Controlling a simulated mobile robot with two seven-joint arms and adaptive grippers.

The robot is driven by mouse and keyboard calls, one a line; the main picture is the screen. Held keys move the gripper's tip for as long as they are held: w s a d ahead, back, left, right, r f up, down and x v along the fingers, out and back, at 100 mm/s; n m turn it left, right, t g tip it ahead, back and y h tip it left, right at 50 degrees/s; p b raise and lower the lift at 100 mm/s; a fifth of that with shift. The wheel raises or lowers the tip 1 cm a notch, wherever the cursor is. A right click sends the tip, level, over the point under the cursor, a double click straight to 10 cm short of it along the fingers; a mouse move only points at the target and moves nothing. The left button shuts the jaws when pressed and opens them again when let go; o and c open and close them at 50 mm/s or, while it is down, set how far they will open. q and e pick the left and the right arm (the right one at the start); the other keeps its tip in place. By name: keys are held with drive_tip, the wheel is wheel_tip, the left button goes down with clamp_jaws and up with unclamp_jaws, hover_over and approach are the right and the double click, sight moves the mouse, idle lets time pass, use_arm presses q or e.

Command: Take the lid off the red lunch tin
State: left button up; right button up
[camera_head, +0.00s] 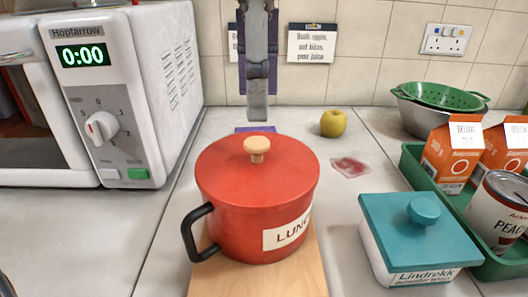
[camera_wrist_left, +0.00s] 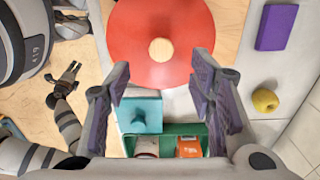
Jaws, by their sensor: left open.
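The red lunch tin (camera_head: 225,225) stands upright with a dark side handle at its left and a partly turned "LUNC…" label. Its red lid (camera_head: 225,165) is on, with a pale wooden knob (camera_head: 256,148) on top. My left gripper (camera_head: 257,112) points down, apart from the tin, its fingers above the lid's far side in the head view. In the left wrist view its jaws are open and empty, with the lid (camera_wrist_left: 190,25) and knob (camera_wrist_left: 161,49) ahead between them. My right gripper (camera_wrist_left: 68,82) shows small at the left wrist view's left; its jaw state is unclear.
The tin stands on a wooden board (camera_head: 310,275). A teal-lidded box (camera_head: 405,225) and a green tray (camera_head: 490,270) with cartons and a can are at right. A microwave (camera_head: 165,90) stands left. A yellow apple (camera_head: 333,123) and purple block (camera_wrist_left: 277,27) lie behind.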

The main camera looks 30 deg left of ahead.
sight(257, 141)
use_arm(q)
wheel_tip(257, 141, down, 7)
drive_tip(key=shift+a+b, duration=0.15)
drive_tip(key=shift+b, duration=0.25)
drive_tip(key=shift+c, duration=0.5)
clamp_jaws()
